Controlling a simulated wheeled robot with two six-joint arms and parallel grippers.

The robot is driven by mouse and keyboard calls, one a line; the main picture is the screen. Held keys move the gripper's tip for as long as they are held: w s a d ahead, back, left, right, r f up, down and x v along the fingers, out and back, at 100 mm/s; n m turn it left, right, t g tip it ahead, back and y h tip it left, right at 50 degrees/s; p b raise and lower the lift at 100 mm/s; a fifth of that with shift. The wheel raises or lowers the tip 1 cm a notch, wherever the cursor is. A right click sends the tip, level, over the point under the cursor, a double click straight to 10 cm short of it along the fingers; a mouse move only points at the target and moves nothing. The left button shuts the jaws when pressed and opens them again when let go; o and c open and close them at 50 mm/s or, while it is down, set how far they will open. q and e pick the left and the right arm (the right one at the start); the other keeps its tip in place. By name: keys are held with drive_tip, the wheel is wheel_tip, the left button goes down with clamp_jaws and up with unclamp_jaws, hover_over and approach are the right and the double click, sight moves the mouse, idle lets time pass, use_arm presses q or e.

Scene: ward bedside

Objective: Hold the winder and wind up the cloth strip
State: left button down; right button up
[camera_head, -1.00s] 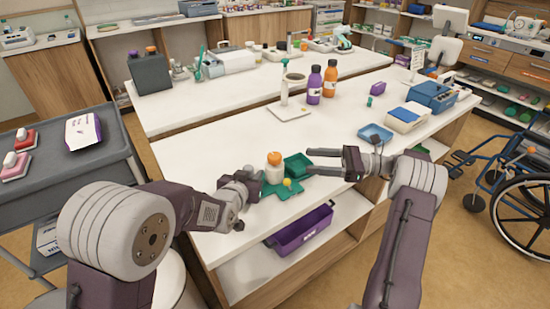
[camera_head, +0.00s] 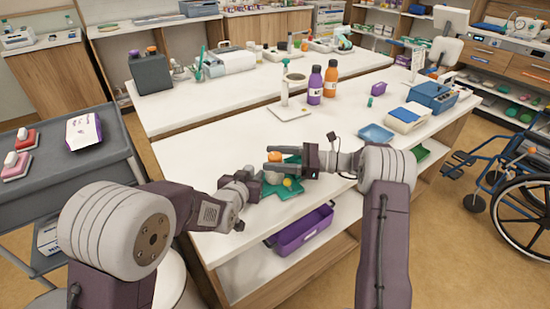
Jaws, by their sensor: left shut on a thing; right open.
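A green winder-like piece (camera_head: 281,190) lies near the front edge of the white table, with a yellow knob (camera_head: 288,182) on it. A white upright body (camera_head: 273,177) with an orange top (camera_head: 274,156) stands at it; which part is the winder and which the cloth strip I cannot tell. My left gripper (camera_head: 257,186) is shut on the left edge of the green piece, its fingertips small and partly hidden. My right gripper (camera_head: 272,159) is open, its fingers pointing left on either side of the orange top. It hides part of the green tray-like part (camera_head: 293,160) behind.
A blue tray (camera_head: 376,134) and blue basket (camera_head: 432,97) lie to the right. A purple bin (camera_head: 303,232) sits on the shelf below. The table's middle is clear.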

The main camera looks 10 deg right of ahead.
clamp_jaws()
drive_tip(key=shift+m+t+h, duration=1.6)
drive_tip(key=shift+m+t, duration=0.4)
drive_tip(key=shift+t, duration=0.7)
unclamp_jaws()
drive_tip(key=shift+d, duration=0.15)
drive_tip(key=v, duration=1.2)
